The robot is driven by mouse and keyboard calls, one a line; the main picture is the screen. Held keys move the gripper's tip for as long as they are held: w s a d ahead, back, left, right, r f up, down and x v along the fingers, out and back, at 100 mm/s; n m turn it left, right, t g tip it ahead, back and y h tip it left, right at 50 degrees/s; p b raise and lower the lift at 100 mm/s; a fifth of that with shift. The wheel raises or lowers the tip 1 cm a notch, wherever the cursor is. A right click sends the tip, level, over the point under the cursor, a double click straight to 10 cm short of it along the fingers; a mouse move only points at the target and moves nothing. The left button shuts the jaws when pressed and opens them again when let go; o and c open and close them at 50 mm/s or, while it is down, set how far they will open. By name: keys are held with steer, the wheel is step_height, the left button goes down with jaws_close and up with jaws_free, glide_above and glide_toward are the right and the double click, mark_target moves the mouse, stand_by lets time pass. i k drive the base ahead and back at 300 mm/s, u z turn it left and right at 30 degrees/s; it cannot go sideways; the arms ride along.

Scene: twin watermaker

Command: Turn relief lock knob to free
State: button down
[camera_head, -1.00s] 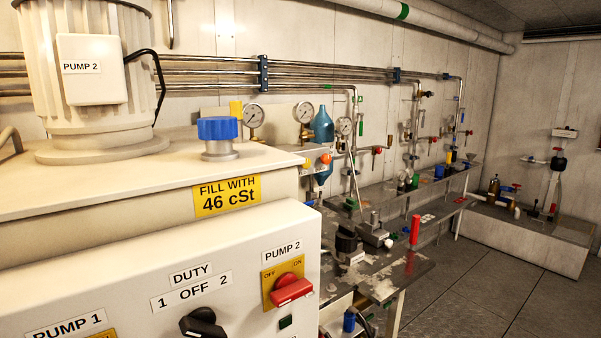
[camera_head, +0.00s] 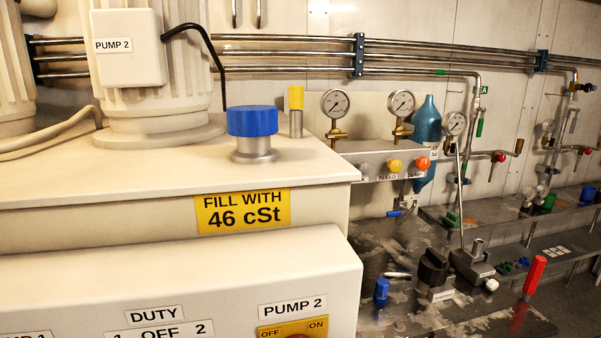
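No relief lock knob can be made out by a label in this view. Several candidates show on the pipework side: a yellow knob (camera_head: 395,166) and an orange-red knob (camera_head: 423,163) on a grey block below the gauges, and a small blue-topped part (camera_head: 381,291) on the bench. Beside it stands a black part (camera_head: 433,268) and a metal block with an upright rod (camera_head: 471,265); their labels are too small to read. My gripper is not in view.
A cream tank (camera_head: 60,180) with a blue cap (camera_head: 253,121) and a PUMP 2 motor fills the left. A control box (camera_head: 180,270) stands in front. Two gauges (camera_head: 335,103) (camera_head: 401,102) and a blue-green bottle (camera_head: 426,122) stand behind. A red upright handle (camera_head: 535,275) is at right.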

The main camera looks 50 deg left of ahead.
mark_target(364, 168)
steer(key=u, duration=0.85)
steer(key=i, duration=0.8)
steer(key=u, duration=0.75)
steer(key=k, duration=0.5)
steer(key=z, duration=1.75)
steer(key=i, duration=1.05)
steer(key=u, duration=2.3)
